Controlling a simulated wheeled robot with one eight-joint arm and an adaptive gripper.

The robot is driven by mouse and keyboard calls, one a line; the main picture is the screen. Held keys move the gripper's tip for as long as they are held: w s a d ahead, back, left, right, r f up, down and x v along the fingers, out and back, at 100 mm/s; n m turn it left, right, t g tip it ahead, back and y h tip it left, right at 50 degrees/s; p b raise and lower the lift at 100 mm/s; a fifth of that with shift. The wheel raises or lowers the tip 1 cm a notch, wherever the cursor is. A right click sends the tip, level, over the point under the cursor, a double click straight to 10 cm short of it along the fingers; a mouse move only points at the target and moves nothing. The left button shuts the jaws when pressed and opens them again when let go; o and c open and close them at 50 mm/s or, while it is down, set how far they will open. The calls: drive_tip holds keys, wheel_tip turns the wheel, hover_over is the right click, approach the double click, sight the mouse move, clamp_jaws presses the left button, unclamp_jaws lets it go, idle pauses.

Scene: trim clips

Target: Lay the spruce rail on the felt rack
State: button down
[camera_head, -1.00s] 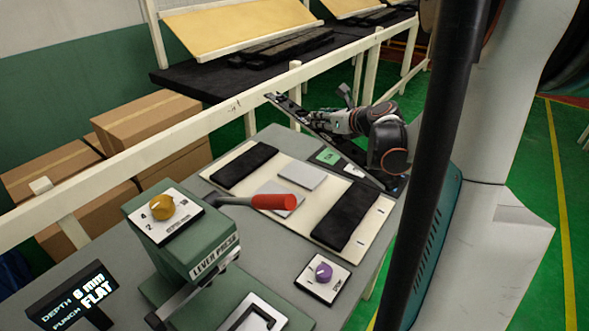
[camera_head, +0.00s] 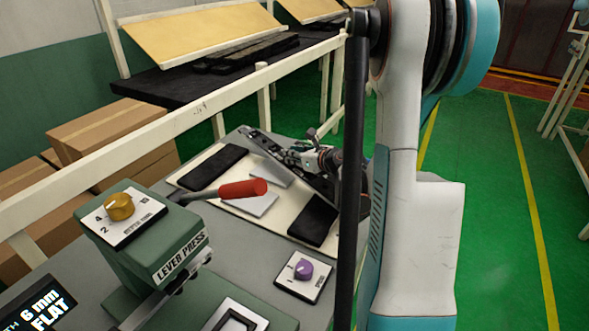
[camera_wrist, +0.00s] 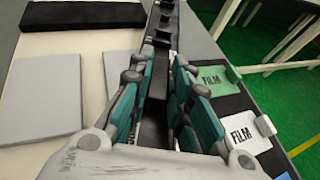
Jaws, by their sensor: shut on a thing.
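My gripper (camera_head: 302,160) is shut on a long dark rail (camera_head: 262,143), likely the spruce rail. The rail slants over the far right part of the grey bench. In the wrist view my gripper's teal-padded fingers (camera_wrist: 167,70) close on both sides of the rail (camera_wrist: 163,20), which runs away from the camera between them. A black-topped surface (camera_head: 165,85) with several dark strips on it stands behind the white fence; it may be the felt rack, but no label shows. The rail is apart from it. The rail's near end is partly hidden by my arm.
A white fence (camera_head: 190,118) runs between the bench and the black-topped surface. A cream board (camera_head: 200,160) with black pads (camera_head: 213,165) and grey plates lies on the bench. The green lever press (camera_head: 160,235) with its red handle (camera_head: 243,189) stands in front. Cardboard boxes (camera_head: 110,135) stand left.

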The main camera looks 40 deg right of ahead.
sight(298, 167)
drive_tip(key=shift+f+b, duration=0.7)
drive_tip(key=shift+f, duration=1.25)
drive_tip(key=shift+f, duration=0.2)
drive_tip(key=c, duration=1.5)
unclamp_jaws()
drive_tip(key=shift+r, duration=0.1)
drive_tip(key=shift+r, duration=0.15)
drive_tip(key=p+v, duration=0.3)
drive_tip(key=v, duration=0.9)
